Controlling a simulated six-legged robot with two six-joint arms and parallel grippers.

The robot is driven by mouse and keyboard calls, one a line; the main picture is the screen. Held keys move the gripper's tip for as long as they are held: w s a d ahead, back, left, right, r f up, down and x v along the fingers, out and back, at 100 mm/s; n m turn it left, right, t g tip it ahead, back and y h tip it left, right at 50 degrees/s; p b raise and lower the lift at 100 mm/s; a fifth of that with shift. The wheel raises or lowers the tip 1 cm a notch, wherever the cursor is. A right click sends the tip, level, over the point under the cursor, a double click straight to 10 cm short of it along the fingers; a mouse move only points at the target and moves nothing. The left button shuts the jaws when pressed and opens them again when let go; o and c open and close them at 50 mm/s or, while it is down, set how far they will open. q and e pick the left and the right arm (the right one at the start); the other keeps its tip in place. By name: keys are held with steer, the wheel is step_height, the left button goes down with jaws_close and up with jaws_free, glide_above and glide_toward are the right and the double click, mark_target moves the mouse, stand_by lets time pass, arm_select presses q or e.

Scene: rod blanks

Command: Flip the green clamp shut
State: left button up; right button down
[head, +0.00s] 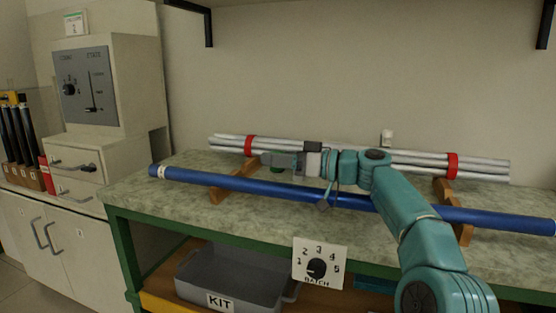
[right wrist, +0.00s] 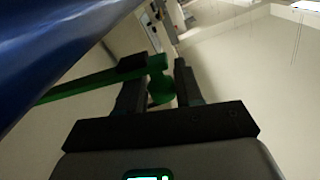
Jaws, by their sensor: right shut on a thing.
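The green clamp (head: 277,170) shows only as a small bit at the left end of my right gripper (head: 272,160), by the grey rods; the gripper hides most of it. In the right wrist view, a green bar with a dark end section and a green knob (right wrist: 160,88) reaches between the two dark fingers of my right gripper (right wrist: 158,80). The gripper is shut on this green part. I cannot tell the clamp's exact angle. My left gripper is not in view.
A bundle of grey rods (head: 410,161) with red bands lies at the back on wooden supports (head: 232,188). A long blue rod (head: 250,185) lies in front, under my right arm. The speckled worktop (head: 140,190) is clear at left. A grey KIT bin (head: 240,262) sits below.

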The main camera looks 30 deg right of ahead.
steer(key=shift+a, duration=0.1)
steer(key=c, duration=0.9)
jaws_free()
steer(key=shift+w, duration=0.1)
steer(key=p+v, duration=0.1)
steer(key=v, duration=1.5)
steer(key=shift+s, duration=0.25)
steer(key=shift+s, duration=0.1)
